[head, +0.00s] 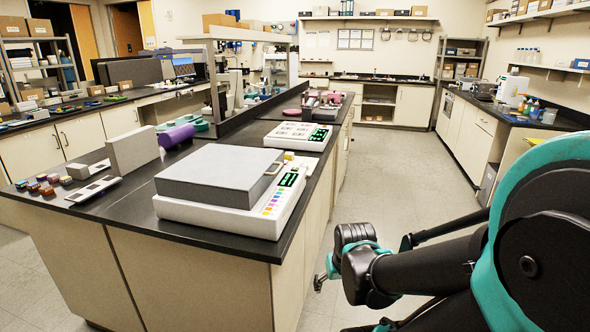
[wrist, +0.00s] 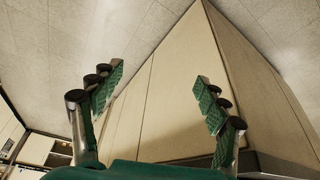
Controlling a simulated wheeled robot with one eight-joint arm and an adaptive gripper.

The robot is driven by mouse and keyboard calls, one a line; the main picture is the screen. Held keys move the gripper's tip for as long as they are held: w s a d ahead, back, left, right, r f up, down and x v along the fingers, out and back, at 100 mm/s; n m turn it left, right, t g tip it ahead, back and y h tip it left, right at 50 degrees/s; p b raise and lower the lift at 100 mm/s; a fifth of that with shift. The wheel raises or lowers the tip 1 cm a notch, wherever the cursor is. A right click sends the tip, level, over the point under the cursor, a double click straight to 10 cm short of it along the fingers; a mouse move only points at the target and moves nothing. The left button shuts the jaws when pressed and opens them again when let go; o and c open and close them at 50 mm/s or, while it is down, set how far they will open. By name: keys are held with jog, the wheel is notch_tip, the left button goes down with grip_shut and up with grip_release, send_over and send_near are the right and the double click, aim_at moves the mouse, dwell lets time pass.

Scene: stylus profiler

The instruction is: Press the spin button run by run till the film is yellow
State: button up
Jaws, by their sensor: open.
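A white instrument (head: 225,214) with a closed grey lid (head: 218,175) stands on the near end of the black bench. Its sloped right panel has a lit green display (head: 289,180) and a column of coloured squares (head: 272,203). I cannot make out for certain which part is the spin button. No film is seen; whether it lies under the lid I cannot tell. My gripper (head: 320,283) is low beside the bench, right of and below the instrument, touching nothing I can see. In the wrist view my gripper (wrist: 157,95) is open and empty, facing the cabinet side.
The black bench top (head: 120,211) overhangs pale cabinets. Behind the instrument is a second white device (head: 297,136) with a green display. The aisle floor (head: 395,180) is clear.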

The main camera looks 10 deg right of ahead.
grip_shut()
dwell(0.3)
dwell(1.2)
